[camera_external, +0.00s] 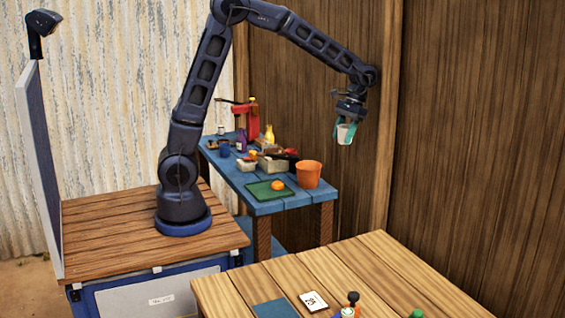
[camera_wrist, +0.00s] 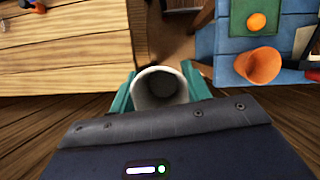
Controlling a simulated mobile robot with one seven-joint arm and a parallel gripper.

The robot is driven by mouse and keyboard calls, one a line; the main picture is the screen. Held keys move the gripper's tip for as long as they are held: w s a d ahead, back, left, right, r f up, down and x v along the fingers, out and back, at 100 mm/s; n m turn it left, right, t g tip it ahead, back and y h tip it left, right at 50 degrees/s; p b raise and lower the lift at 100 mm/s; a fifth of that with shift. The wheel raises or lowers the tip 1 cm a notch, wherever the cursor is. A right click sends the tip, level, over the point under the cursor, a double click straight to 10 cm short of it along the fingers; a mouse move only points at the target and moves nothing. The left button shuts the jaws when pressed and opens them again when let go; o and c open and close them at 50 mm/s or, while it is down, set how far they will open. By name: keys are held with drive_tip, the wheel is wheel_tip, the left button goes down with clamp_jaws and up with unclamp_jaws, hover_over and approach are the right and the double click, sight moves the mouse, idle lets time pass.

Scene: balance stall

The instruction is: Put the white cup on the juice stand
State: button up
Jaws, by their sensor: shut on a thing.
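My gripper (camera_external: 346,126) is shut on the white cup (camera_external: 346,133) and holds it in the air near the brown plank wall. In the wrist view the cup (camera_wrist: 160,90) sits between the teal fingers of my gripper (camera_wrist: 162,93), its round opening facing the camera. The blue table (camera_external: 292,200) stands to the left of and below the cup. A red upright device (camera_external: 253,122) at its far end may be the juice stand, but it is too small to be sure.
The blue table holds an orange bucket (camera_external: 308,174), a green board (camera_external: 266,190) with an orange fruit (camera_external: 277,185), a crate (camera_external: 272,164) and several bottles. A wooden table (camera_external: 385,262) is in front, with a card (camera_external: 313,301) and small items. Open air surrounds the cup.

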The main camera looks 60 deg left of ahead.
drive_tip(key=s+a+f+n+h, duration=0.1)
drive_tip(key=s+a+f+n, duration=0.15)
drive_tip(key=a, duration=0.65)
drive_tip(key=s+a+f+n+h, duration=0.1)
drive_tip(key=s+a+n, duration=0.25)
drive_tip(key=a, duration=0.65)
drive_tip(key=n+t+h, duration=0.1)
drive_tip(key=n+t, duration=0.2)
drive_tip(key=n, duration=0.3)
hover_over(262, 187)
drive_tip(key=a, duration=0.1)
wheel_tip(262, 187, down, 3)
drive_tip(key=f, duration=2)
drive_tip(key=shift+w+a, duration=0.2)
drive_tip(key=o, duration=0.7)
drive_tip(key=shift+f, duration=0.1)
drive_tip(key=shift+o, duration=0.4)
